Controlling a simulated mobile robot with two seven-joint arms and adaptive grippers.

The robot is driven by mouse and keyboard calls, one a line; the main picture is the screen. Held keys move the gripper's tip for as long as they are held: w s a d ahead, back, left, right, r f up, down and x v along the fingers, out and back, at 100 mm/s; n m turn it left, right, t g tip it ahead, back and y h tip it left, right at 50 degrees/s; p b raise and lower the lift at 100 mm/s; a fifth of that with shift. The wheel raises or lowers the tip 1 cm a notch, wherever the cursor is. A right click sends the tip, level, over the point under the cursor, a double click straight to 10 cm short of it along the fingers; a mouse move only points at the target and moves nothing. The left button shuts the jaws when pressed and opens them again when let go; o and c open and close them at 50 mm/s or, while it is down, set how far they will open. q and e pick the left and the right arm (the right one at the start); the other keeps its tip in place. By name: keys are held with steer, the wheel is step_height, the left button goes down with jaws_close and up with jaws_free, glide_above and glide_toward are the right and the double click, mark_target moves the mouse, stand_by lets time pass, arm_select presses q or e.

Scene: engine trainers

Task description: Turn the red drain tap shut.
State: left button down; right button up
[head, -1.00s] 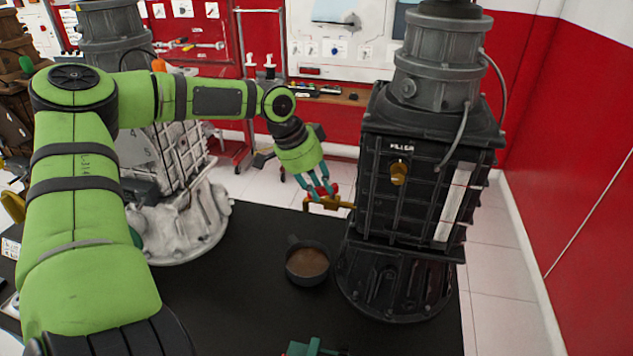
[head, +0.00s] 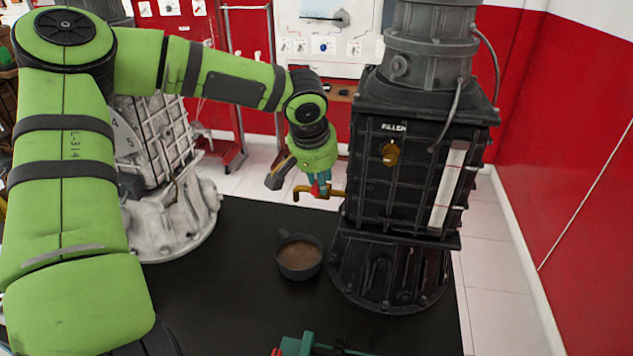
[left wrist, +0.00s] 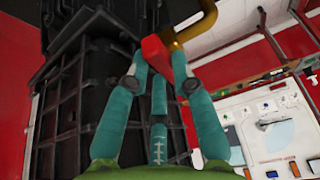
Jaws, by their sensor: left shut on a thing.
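The red drain tap handle (head: 317,189) sits on a brass tap (head: 303,192) on the left side of the black gearbox housing (head: 375,222). My left gripper (head: 322,184) points down at the tap, its teal fingers closed around the red handle. In the left wrist view the red handle (left wrist: 155,52) lies between the fingertips, with the brass pipe (left wrist: 197,27) curving away above it. The fingers hide part of the handle, so its exact angle is hard to tell. My right gripper is not in view.
A dark cup of brown liquid (head: 299,258) stands on the black bench top (head: 235,295), below and left of the tap. A brass filler plug (head: 390,153) juts from the housing. A pale gearbox (head: 180,230) stands at left. A teal object (head: 312,343) is cut off at the bottom edge.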

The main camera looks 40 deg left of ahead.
arm_select(q)
steer(key=shift+w+d+n, duration=0.15)
steer(key=shift+n, duration=0.45)
steer(key=shift+b, duration=0.3)
steer(key=c, duration=1)
jaws_free()
steer(key=shift+c, duration=0.2)
steer(key=shift+r, duration=0.1)
steer(key=v, duration=1.1)
steer(key=shift+d+r, duration=0.35)
steer(key=shift+r, duration=0.05)
